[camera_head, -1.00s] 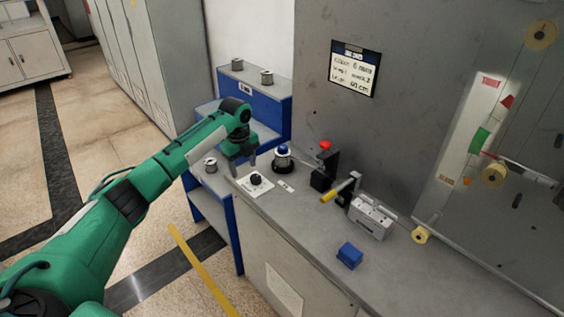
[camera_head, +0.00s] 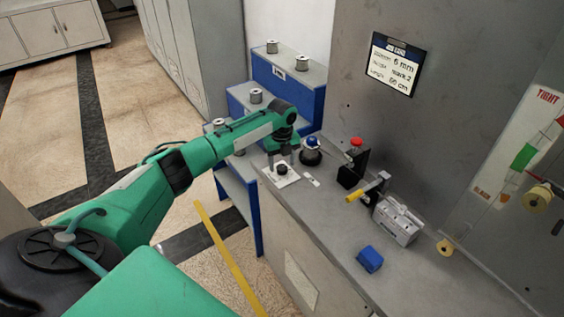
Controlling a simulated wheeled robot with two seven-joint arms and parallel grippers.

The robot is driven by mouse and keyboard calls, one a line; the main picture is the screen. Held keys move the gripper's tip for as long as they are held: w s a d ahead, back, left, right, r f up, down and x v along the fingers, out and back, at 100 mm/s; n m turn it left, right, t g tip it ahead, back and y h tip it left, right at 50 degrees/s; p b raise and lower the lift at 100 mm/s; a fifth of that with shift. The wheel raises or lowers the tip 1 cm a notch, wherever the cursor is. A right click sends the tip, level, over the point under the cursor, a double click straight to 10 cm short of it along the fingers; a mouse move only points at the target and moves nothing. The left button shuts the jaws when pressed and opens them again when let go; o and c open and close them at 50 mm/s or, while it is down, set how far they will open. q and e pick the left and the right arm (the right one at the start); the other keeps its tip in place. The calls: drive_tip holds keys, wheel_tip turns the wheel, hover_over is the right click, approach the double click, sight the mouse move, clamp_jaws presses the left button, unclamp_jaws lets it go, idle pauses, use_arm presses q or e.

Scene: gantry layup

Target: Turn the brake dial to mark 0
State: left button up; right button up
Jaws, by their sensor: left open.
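The brake dial is a small black knob (camera_head: 282,170) on a white plate (camera_head: 287,181) near the left end of the grey bench. My left gripper (camera_head: 282,159) points down just above the knob, its jaws open with a finger towards either side. I cannot tell whether the fingers touch the knob. The plate's scale marks and the dial's pointer are too small to read. My right gripper is not in view.
A round black holder with a blue top (camera_head: 312,148) stands close behind the dial. A red-topped black device (camera_head: 353,165), a yellow-handled lever (camera_head: 360,193), a grey metal block (camera_head: 397,221) and a blue block (camera_head: 370,259) stand to the right. Blue steps (camera_head: 305,100) hold metal spools.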

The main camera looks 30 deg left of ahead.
use_arm(q)
drive_tip(key=shift+f, duration=0.85)
drive_tip(key=shift+c, duration=0.8)
drive_tip(key=c, duration=0.8)
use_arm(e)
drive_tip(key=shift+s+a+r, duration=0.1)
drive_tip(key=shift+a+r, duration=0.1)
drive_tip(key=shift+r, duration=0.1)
